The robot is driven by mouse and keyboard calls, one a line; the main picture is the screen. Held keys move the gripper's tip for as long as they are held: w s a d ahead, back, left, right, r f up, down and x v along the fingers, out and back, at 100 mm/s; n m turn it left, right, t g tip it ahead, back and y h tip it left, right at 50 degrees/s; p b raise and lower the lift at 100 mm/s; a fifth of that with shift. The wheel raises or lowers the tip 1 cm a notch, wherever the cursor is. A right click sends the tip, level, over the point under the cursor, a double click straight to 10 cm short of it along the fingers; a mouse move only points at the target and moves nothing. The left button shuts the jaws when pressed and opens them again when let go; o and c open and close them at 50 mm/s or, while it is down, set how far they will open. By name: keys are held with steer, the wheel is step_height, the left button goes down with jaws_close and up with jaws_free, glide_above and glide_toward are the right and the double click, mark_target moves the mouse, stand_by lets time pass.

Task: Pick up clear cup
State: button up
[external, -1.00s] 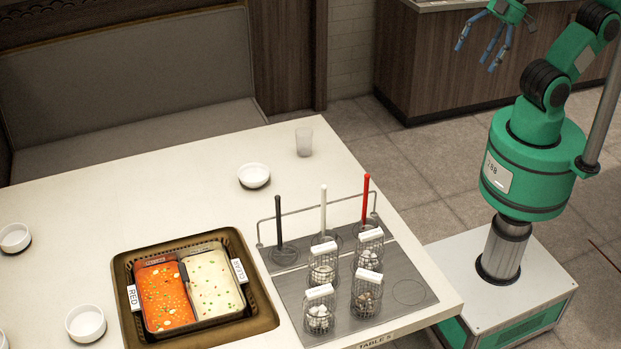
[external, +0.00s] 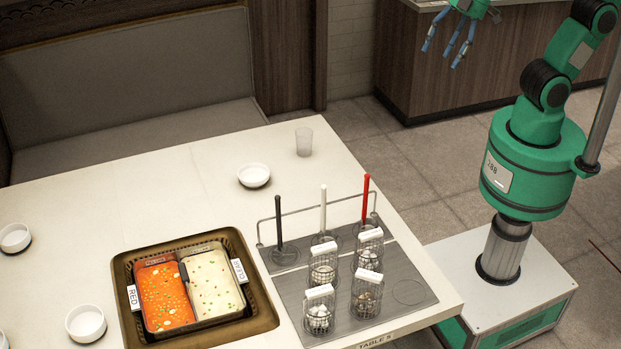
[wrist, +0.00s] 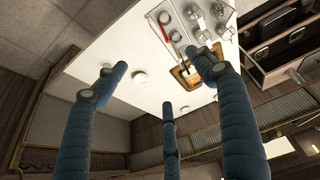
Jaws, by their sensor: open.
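The clear cup (external: 304,142) is a small translucent tumbler. It stands upright near the far right corner of the white table (external: 215,165) in the external view, with nothing touching it.
A white bowl (external: 254,176) stands near the cup, to its lower left. A rack (external: 290,212) with upright red, white and black handles and several wire baskets stands at the right. A two-part soup pot (external: 190,287) sits in front. The table around the cup is mostly clear.

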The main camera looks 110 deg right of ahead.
steer(key=w+d+f+n+g, duration=0.15)
steer(key=w+d+f, duration=0.25)
steer(key=w+d, duration=0.65)
steer(key=n+g+y, duration=0.1)
steer(key=n+g, duration=0.1)
steer(key=n, duration=0.4)
glide_above(303, 147)
steer(key=s+d, duration=0.2)
steer(key=d, duration=0.1)
step_height(303, 147, down, 35)
steer(key=shift+s+d+f, duration=0.1)
steer(key=shift+s+f, duration=0.1)
steer(key=shift+w+a+f, duration=0.15)
steer(key=shift+f, duration=1.25)
steer(key=shift+w+a+f, duration=0.1)
steer(key=shift+f, duration=1.35)
steer(key=shift+w+a+f, duration=0.15)
steer(key=shift+f, duration=1.25)
steer(key=shift+f+b, duration=0.15)
steer(key=shift+b, duration=0.15)
steer(key=shift+w+a+f+b, duration=0.1)
steer(key=shift+w+f+b, duration=0.1)
steer(key=shift+f, duration=1.05)
steer(key=shift+w+a+f+b, duration=0.1)
steer(key=shift+w+f+b, duration=0.1)
steer(key=shift+f, duration=1)
